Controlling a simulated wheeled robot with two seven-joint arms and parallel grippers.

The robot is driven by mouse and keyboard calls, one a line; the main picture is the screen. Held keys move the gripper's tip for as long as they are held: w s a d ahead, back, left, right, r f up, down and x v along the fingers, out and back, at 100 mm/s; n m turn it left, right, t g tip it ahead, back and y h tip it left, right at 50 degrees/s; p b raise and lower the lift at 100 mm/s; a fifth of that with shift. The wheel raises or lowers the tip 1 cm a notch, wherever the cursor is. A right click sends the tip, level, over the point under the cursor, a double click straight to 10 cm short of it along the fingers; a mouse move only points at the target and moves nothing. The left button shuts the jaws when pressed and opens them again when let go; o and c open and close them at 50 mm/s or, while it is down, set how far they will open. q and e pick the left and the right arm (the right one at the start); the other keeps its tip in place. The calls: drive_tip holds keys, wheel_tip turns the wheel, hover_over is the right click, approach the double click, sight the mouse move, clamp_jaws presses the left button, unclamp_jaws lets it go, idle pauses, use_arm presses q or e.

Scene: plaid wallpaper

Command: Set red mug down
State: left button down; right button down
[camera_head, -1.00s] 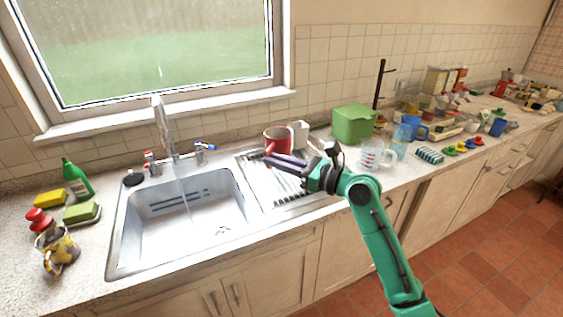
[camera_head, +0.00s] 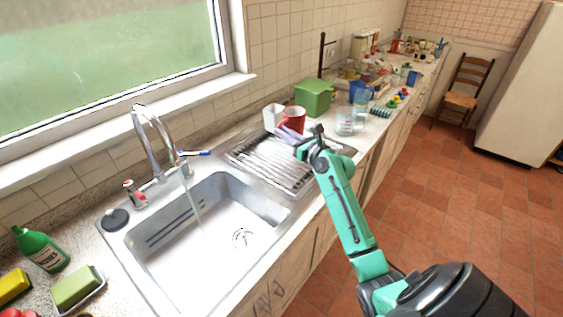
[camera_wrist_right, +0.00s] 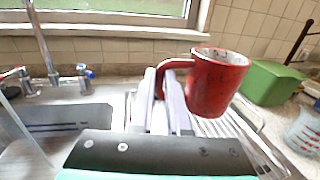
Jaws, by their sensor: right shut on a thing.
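My left gripper is not in view.
The sink (camera_head: 205,235) with running water lies left of the drainboard. The ribbed drainboard looks bare.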

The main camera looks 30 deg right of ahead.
drive_tip(key=f+b, duration=0.1)
drive_tip(key=f, duration=0.3)
drive_tip(key=f+b, duration=0.2)
drive_tip(key=f, duration=0.2)
drive_tip(key=f+b, duration=0.1)
drive_tip(key=f, duration=0.3)
drive_tip(key=shift+w+a+f+b, duration=0.2)
drive_tip(key=shift+a+f+b, duration=0.1)
drive_tip(key=shift+a, duration=0.05)
drive_tip(key=shift+d+f, duration=0.1)
drive_tip(key=shift+f, duration=0.1)
drive_tip(key=shift+r, duration=0.1)
drive_tip(key=c, duration=1.3)
unclamp_jaws()
drive_tip(key=shift+f, duration=0.2)
drive_tip(key=o, duration=0.4)
drive_tip(key=shift+r, duration=0.1)
